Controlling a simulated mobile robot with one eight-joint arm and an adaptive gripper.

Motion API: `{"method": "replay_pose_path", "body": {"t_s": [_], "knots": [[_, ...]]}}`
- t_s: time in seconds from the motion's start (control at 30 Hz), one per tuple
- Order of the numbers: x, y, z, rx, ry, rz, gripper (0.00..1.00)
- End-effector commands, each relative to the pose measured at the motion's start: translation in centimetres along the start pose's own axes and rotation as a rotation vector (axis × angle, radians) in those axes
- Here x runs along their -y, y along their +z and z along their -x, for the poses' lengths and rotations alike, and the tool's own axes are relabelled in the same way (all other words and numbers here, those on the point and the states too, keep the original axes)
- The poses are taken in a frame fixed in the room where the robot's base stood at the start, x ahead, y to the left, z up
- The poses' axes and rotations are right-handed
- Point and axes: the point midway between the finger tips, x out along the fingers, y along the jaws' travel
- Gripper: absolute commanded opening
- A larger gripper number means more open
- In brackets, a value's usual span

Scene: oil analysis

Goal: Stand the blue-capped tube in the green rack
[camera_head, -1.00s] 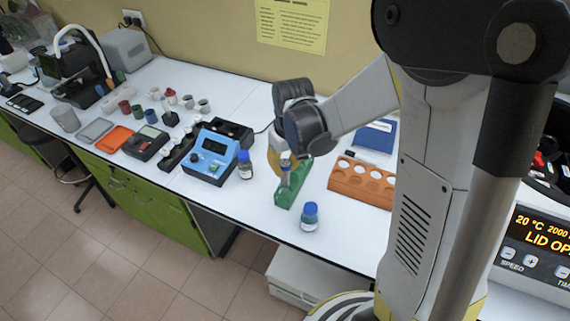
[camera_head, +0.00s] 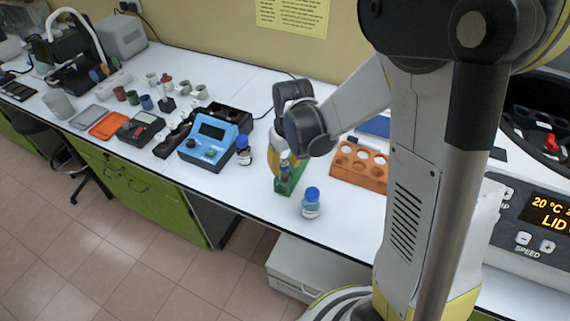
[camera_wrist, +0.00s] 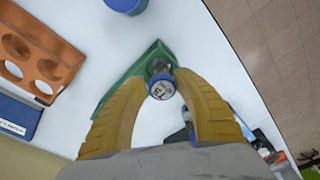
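The green rack (camera_head: 291,184) stands on the white bench, below my gripper, and also shows in the wrist view (camera_wrist: 112,90). My gripper (camera_head: 285,162) points down over it, with its yellow fingers on either side of the blue-capped tube (camera_head: 284,168). In the wrist view the fingers (camera_wrist: 162,80) close in on the tube's sides, and its round cap (camera_wrist: 162,88) with a pale printed top sits between them. The tube looks upright and in line with the rack. Its lower end is hidden, so I cannot tell how deep it sits.
A blue-capped bottle (camera_head: 311,205) stands close in front of the rack. An orange rack (camera_head: 357,175) is to the right. The bench front edge is near.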

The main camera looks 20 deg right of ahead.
Motion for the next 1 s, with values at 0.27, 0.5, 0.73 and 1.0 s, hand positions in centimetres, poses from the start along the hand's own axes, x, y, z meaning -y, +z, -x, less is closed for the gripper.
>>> {"method": "replay_pose_path", "body": {"t_s": [0.27, 0.5, 0.73, 1.0], "knots": [[0.0, 0.0, 0.0, 0.0, 0.0, 0.0, 0.49], [0.0, 0.0, 1.8, 0.0, 0.0, 0.0, 0.49], [0.0, 0.1, 6.9, 0.0, 0.0, 0.0, 0.49], [0.0, 0.0, 11.3, 0.0, 0.0, 0.0, 0.49]]}}
